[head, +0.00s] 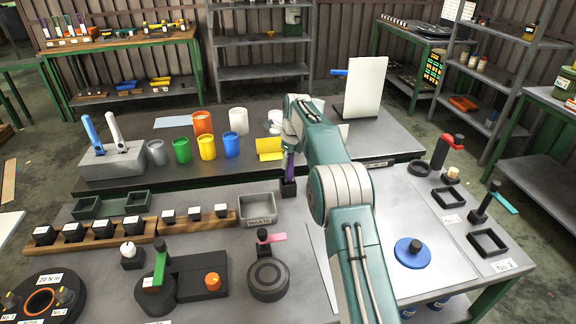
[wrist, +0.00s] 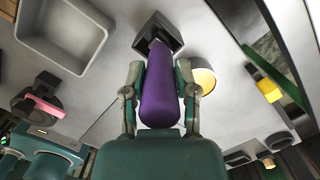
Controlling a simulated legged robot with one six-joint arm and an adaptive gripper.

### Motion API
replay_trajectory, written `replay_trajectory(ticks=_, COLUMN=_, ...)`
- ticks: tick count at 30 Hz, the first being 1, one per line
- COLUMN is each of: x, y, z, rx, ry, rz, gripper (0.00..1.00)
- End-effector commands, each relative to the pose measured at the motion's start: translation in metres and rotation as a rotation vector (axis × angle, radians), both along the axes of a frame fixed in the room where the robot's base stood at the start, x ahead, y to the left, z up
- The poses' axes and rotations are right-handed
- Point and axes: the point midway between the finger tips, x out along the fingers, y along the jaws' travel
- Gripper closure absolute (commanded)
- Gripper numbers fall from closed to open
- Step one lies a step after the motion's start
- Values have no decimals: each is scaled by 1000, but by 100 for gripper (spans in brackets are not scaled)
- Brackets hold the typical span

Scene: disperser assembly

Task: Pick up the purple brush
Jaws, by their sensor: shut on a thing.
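The purple brush (wrist: 160,88) stands upright between my gripper's fingers in the wrist view. My gripper (wrist: 160,98) is shut on its purple handle, one finger on each side. The brush's lower end meets a small black square holder (wrist: 158,38). In the head view a strip of the purple brush (head: 289,166) shows below my arm, above the black holder (head: 289,187). My gripper's fingers are mostly hidden by my arm in the head view.
A grey waste bin (head: 258,209) stands left of the holder. A black round part (head: 268,279) with a pink lever lies in front. The right worktop holds a blue disc (head: 415,253).

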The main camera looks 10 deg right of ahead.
Motion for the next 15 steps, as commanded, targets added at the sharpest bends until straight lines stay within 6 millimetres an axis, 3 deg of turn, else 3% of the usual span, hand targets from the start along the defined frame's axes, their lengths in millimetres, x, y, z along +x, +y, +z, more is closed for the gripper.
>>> replay_trajectory(ticks=15, x=2, y=0, z=72, rx=1, ry=-3, rz=1, gripper=100)
